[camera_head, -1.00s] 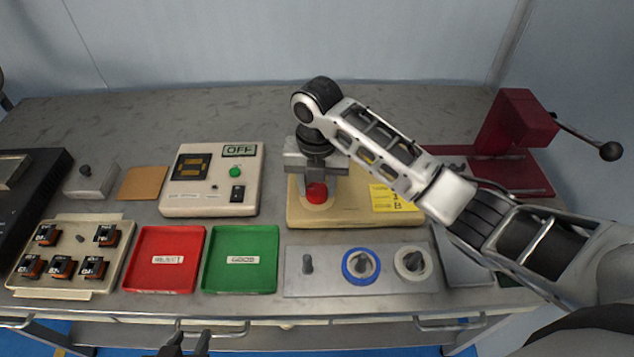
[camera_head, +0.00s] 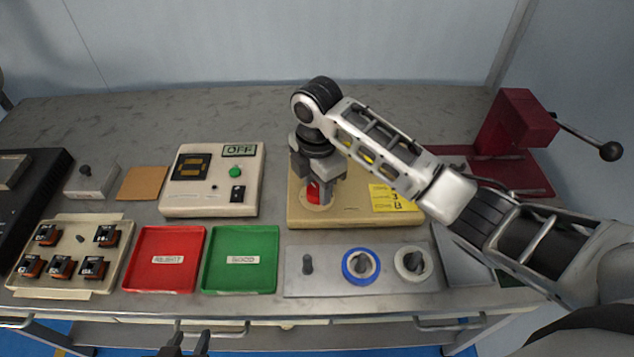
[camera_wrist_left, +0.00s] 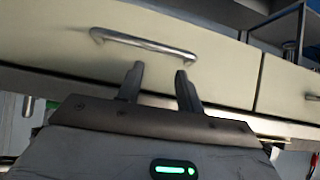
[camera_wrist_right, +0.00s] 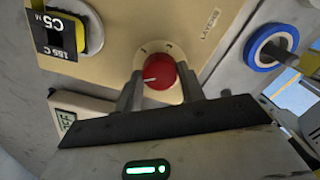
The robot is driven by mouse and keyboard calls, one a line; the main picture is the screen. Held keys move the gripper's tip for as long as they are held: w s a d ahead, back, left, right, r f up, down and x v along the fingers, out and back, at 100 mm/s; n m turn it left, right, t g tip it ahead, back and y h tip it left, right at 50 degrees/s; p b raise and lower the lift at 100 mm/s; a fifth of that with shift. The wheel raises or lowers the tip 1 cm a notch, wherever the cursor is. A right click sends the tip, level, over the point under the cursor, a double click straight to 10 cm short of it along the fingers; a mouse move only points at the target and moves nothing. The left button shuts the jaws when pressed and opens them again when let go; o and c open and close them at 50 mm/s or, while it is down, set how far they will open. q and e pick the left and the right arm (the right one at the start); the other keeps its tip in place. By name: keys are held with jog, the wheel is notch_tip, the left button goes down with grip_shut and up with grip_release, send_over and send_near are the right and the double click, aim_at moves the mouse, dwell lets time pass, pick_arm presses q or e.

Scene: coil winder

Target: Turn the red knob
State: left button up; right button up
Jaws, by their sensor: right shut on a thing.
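The red knob (camera_head: 314,193) sits on the front left part of the beige machine base (camera_head: 350,217). In the right wrist view the red knob (camera_wrist_right: 160,72) has a white pointer line directed to the left. My right gripper (camera_head: 318,192) points down over the knob, and its two fingers are shut on the knob's sides; it also shows in the right wrist view (camera_wrist_right: 160,84). My left gripper (camera_head: 188,345) is at the bottom edge of the head view. In the left wrist view the left gripper (camera_wrist_left: 160,75) is open and empty in front of a drawer handle.
A control box (camera_head: 210,205) with a green button and an OFF display stands left of the base. A red tray (camera_head: 165,285), a green tray (camera_head: 240,285) and a grey plate with spools (camera_head: 325,285) lie in front. A red press (camera_head: 515,120) is at right.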

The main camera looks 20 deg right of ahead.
jog(key=m, duration=0.3)
jog(key=shift+m, duration=0.4)
jog(key=m, duration=0.3)
jog(key=shift+m, duration=0.3)
jog(key=m, duration=0.3)
jog(key=shift+m, duration=0.4)
jog(key=m, duration=0.3)
jog(key=shift+m, duration=0.3)
jog(key=m, duration=0.5)
jog(key=shift+r+m, duration=0.1)
jog(key=shift+m, duration=2.4)
jog(key=shift+w, duration=0.1)
jog(key=o, duration=1)
